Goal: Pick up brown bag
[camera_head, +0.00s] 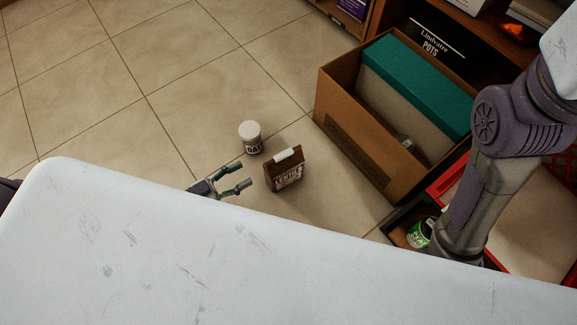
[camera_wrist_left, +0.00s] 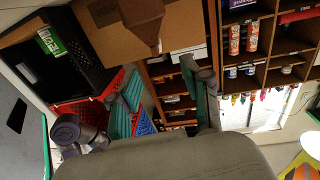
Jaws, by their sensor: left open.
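The brown bag (camera_head: 284,176), with a white folded top and a lentils label, stands upright on the tiled floor in the head view. My left gripper (camera_head: 246,179) is open and empty, just left of the bag and apart from it. In the left wrist view the bag (camera_wrist_left: 142,22) shows at the top, beyond the open left gripper (camera_wrist_left: 160,74). My right arm comes down at the right of the head view; its gripper is not visible.
A white jar (camera_head: 250,139) stands behind and left of the bag. A cardboard box (camera_head: 345,146) with a teal-lidded box inside is to the right. A red crate (camera_head: 440,181) and a green can (camera_head: 420,233) are near my right arm. Floor at upper left is clear.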

